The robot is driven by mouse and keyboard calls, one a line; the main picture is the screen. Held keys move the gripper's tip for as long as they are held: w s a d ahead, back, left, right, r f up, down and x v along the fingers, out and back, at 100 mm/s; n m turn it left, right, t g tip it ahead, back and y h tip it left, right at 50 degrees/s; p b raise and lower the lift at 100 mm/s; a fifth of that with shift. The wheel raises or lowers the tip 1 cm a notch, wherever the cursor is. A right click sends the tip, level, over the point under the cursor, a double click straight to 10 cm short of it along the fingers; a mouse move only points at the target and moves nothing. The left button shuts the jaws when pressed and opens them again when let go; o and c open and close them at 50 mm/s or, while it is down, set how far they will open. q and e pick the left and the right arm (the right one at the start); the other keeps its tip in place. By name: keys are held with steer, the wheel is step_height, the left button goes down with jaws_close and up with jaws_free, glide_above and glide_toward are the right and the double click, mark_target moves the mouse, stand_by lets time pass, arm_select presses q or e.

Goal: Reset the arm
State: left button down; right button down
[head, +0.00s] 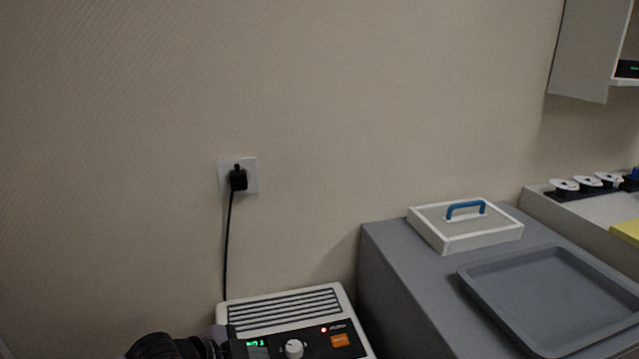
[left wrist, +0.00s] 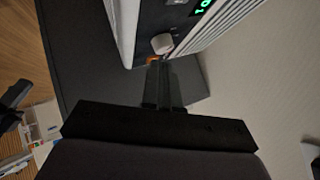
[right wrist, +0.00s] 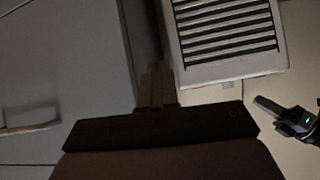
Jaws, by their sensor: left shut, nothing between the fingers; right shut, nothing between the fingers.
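My left gripper (left wrist: 163,82) is shut and empty in the left wrist view. Its fingertips are in front of the dark control panel of a white machine, near its pale knob (left wrist: 162,43); I cannot tell whether they touch. In the head view a dark part of my left arm (head: 172,346) shows at the bottom edge, left of the machine (head: 285,306). My right gripper (right wrist: 157,85) is shut and empty in the right wrist view, beside the machine's white vented top (right wrist: 222,45). The right arm is not seen in the head view.
A black plug (head: 238,179) sits in a wall socket, its cable running down behind the machine. On the grey counter (head: 405,275) right of the machine are a lid with a blue handle (head: 440,232) and an empty grey tray (head: 550,295). A wall cabinet (head: 590,50) hangs at upper right.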

arm_select(q)
steer(key=s+d+f+n+t, duration=0.25)
steer(key=s+f+n, duration=0.25)
steer(key=s, duration=0.3)
steer(key=s+a+f+n+y, duration=0.4)
steer(key=s+a+f+n, duration=0.2)
steer(key=s+a+n, duration=0.45)
step_height(320, 180, up, 14)
steer(key=s+m+p, duration=0.2)
steer(key=p, duration=1.5)
steer(key=shift+s+y, duration=0.15)
steer(key=shift+y, duration=0.15)
steer(key=shift+d+f+t, duration=0.1)
steer(key=shift+f+t, duration=0.05)
steer(key=shift+t, duration=0.1)
